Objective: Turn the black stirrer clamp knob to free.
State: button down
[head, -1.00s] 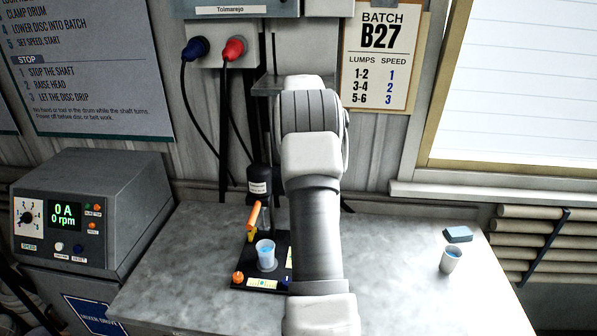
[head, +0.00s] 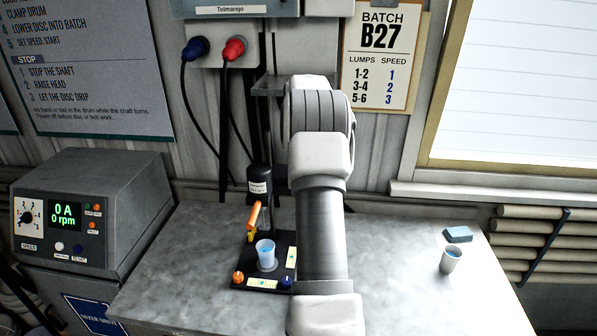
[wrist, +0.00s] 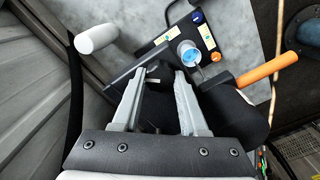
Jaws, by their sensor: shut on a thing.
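In the wrist view my gripper (wrist: 166,76) has its two fingers a little apart, shut on a dark piece between the tips, which I take to be the black stirrer clamp knob (wrist: 154,73). A small pale mark shows beside the knob. Most of the knob is hidden by the fingers. In the head view my arm hides the gripper and the knob. The black stirrer body (head: 259,185) stands on the column left of my arm. An orange handle (head: 254,216) shows below it, and also in the wrist view (wrist: 267,70).
A cup of blue liquid (head: 266,254) stands on the black base plate (head: 257,272), with an orange knob (head: 238,278) and a blue knob (head: 287,282). A white-ended handle (wrist: 97,38) is near my left finger.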

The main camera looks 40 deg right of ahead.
jog(key=n, duration=0.4)
jog(key=shift+n, duration=2.1)
jog(key=shift+c, duration=2.2)
grip_release()
